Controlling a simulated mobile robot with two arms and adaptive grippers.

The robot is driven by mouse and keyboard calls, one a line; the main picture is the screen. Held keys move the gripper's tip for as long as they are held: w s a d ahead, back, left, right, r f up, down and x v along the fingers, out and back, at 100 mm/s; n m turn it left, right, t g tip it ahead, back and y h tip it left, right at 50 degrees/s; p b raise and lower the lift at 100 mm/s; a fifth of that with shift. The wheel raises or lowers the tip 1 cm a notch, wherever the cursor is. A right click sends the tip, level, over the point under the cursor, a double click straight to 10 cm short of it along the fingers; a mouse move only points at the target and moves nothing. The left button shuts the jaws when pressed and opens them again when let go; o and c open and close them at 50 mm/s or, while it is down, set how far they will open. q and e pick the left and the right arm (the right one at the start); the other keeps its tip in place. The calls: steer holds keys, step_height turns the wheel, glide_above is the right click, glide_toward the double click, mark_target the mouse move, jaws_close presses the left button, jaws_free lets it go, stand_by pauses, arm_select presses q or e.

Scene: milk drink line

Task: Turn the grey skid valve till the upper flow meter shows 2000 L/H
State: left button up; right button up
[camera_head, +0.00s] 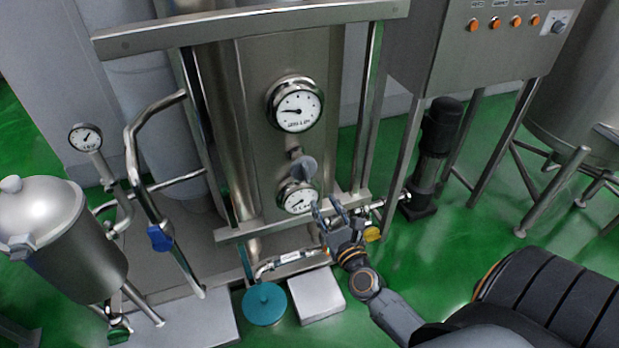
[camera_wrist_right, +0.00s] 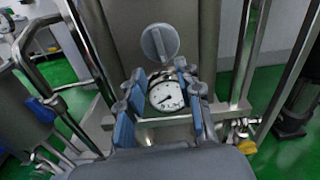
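The grey skid valve (camera_head: 304,167) is a round grey knob on the steel skid, between two white dials. In the right wrist view the grey valve (camera_wrist_right: 159,42) shows a raised bar across its face, close to upright. The upper flow meter (camera_head: 296,106) has a dark needle pointing left; its numbers are too small to read. The lower dial (camera_head: 298,198) also shows in the wrist view (camera_wrist_right: 166,96), below the valve. My right gripper (camera_head: 328,207) is open and empty, below and to the right of the valve, apart from it. My left gripper is not in view.
A blue-handled valve (camera_head: 160,238) and a tank (camera_head: 50,240) stand at left. A yellow knob (camera_head: 371,234) is beside my right gripper. A teal round lid (camera_head: 264,304) and a white block (camera_head: 316,295) lie below. A button panel (camera_head: 510,40) is at upper right.

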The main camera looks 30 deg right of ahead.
mark_target(307, 175)
steer(key=x, duration=1.1)
steer(key=shift+w+a+p, duration=0.1)
steer(key=shift+w+p, duration=0.1)
steer(key=shift+p, duration=0.2)
jaws_close()
